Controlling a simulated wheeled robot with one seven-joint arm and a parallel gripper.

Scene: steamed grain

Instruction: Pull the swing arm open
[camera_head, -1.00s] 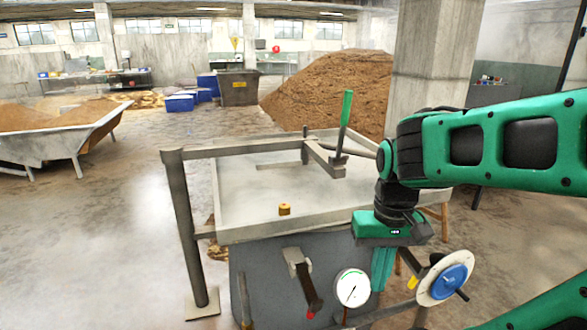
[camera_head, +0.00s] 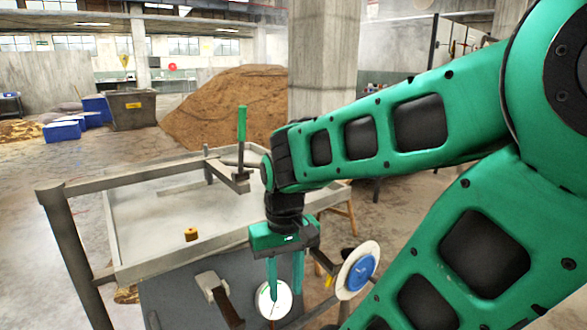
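The swing arm (camera_head: 120,175) is a grey metal bar running from a post on the left across the top of the steamer-like table. Near its right end stands an upright green handle (camera_head: 242,137) on a short crosspiece. My gripper (camera_head: 285,283) points down in front of the table's front edge, to the right of the handle in the picture and lower. Its two green fingers are apart with nothing visible between them. It is clear of the handle. My forearm passes close to the right of the handle in the picture.
A pale tabletop (camera_head: 165,215) carries a small yellow-brown knob (camera_head: 191,234). Below it are a dial gauge (camera_head: 268,308) partly behind my fingers, a blue-hubbed wheel (camera_head: 360,274) and a brown-gripped lever (camera_head: 228,308). A grain heap (camera_head: 225,110) and a concrete pillar (camera_head: 325,60) stand behind.

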